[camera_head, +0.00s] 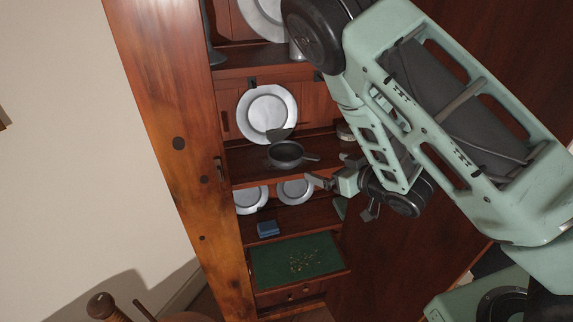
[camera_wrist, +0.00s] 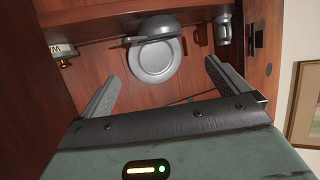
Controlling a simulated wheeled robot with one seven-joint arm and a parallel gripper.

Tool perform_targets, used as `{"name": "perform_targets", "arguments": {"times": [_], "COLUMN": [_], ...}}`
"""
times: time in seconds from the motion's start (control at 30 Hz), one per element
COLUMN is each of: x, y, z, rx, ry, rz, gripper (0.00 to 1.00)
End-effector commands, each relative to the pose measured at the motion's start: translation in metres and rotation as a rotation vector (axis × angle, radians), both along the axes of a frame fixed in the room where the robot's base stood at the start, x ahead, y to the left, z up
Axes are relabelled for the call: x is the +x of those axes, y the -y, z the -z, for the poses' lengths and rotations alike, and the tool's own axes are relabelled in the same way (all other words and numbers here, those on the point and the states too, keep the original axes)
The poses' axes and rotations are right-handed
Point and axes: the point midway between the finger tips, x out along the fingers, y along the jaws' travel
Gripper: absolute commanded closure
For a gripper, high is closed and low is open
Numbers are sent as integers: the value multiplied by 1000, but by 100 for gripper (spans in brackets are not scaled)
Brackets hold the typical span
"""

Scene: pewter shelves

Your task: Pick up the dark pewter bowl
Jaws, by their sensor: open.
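The dark pewter bowl (camera_head: 286,154), with a handle sticking out to the right, sits on the middle shelf in the head view. In the wrist view the bowl (camera_wrist: 158,25) is at the top centre, its handle pointing left, overlapping a pewter plate (camera_wrist: 155,66). My gripper (camera_head: 342,197) is below and to the right of the bowl in the head view, apart from it. In the wrist view my gripper (camera_wrist: 160,84) has its two fingers spread wide, with nothing held between them.
A large plate (camera_head: 267,114) stands upright behind the bowl. A green-lined surface (camera_head: 297,261) juts out below. A tankard (camera_wrist: 223,30) and labelled tin (camera_wrist: 62,50) flank the bowl in the wrist view.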

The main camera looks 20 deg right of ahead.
Motion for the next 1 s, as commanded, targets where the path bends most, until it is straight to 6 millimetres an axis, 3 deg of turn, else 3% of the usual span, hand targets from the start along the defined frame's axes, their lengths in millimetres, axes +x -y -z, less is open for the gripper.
{"name": "perform_targets", "arguments": {"times": [0.5,0.8,1.0], "x": [10,61,81], "y": [-4,-25,-33], "z": [10,23,33], "rx": [7,3,4], "ry": [0,-2,-2], "rz": [8,5,8], "gripper": [0,0,0]}}
